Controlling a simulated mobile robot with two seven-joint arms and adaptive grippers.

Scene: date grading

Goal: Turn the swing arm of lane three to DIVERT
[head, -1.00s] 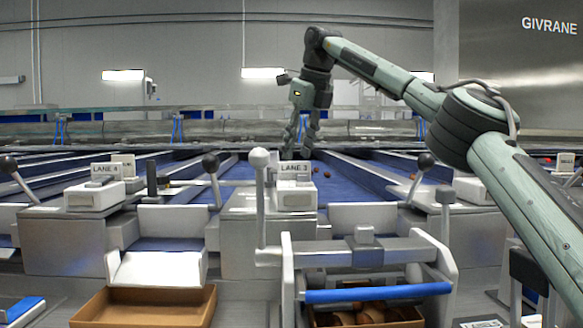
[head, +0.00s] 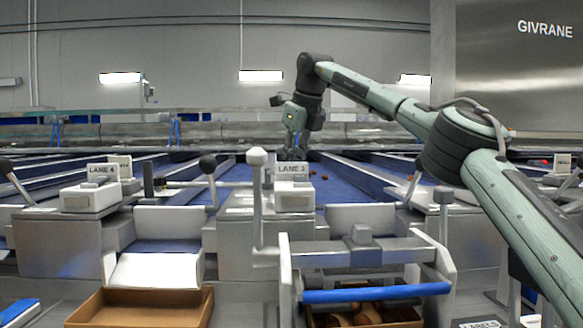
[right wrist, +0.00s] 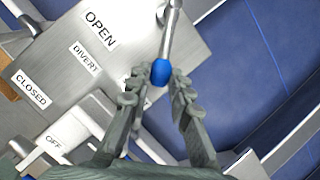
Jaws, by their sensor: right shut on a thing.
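My right gripper (right wrist: 158,86) is shut on the blue knob (right wrist: 160,72) at the end of a grey metal rod (right wrist: 171,35), which looks like the swing arm. My left gripper is not in view.
An OFF label (right wrist: 54,145) sits on a smaller block beside the plate. A white-knobbed lever (head: 257,190) stands just left of the LANE 3 box. A black-knobbed lever (head: 209,180) is further left. Blue belts (head: 340,185) carry a few dates. Cardboard boxes (head: 140,308) stand in front.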

